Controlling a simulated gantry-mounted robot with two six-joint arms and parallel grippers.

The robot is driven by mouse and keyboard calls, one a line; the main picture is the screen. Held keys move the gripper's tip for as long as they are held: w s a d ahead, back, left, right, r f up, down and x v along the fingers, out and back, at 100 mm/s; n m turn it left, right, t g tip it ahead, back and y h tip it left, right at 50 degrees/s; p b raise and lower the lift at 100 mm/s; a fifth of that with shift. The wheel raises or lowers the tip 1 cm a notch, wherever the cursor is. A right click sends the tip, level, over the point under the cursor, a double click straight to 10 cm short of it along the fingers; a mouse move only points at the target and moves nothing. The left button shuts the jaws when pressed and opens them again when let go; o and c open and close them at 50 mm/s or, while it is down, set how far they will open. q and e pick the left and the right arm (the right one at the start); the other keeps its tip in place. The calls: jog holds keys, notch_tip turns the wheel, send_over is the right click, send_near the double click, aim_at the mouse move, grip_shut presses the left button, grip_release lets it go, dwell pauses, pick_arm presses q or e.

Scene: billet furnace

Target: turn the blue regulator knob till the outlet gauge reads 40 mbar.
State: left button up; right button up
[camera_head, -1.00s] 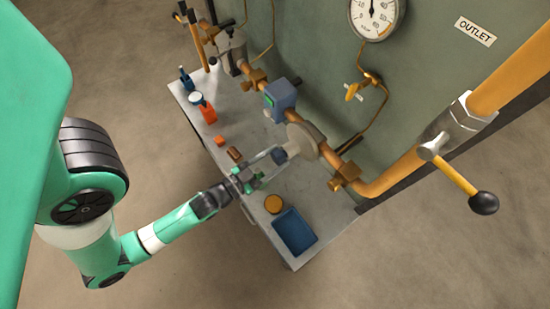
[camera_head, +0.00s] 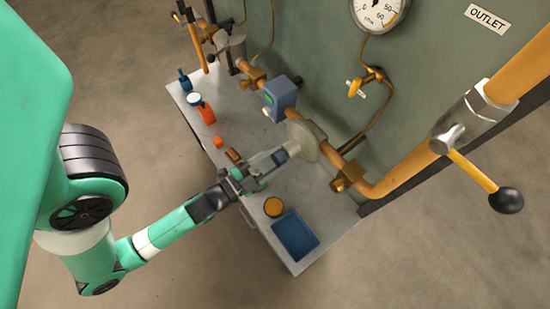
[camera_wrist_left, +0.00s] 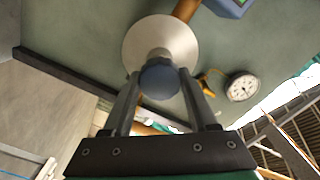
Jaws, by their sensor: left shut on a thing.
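The blue regulator knob (camera_wrist_left: 160,79) sits in front of the round pale regulator body (camera_wrist_left: 160,45), which also shows in the head view (camera_head: 302,140). My left gripper (camera_head: 282,156) is shut on the knob. In the left wrist view its fingers (camera_wrist_left: 159,76) lie on either side of it. In the head view the knob is partly hidden by the fingers. The outlet gauge (camera_head: 379,12) is cut off at the top of the head view. It shows whole but small in the left wrist view (camera_wrist_left: 241,87), too small to read. My right gripper is not in view.
A blue-grey box (camera_head: 280,94) sits on the pipe. A black-knobbed lever valve (camera_head: 470,165) stands at right, under the OUTLET sign (camera_head: 487,18).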

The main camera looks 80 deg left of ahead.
pick_arm(q)
jog(key=shift+m, duration=0.3)
jog(key=o, duration=1.4)
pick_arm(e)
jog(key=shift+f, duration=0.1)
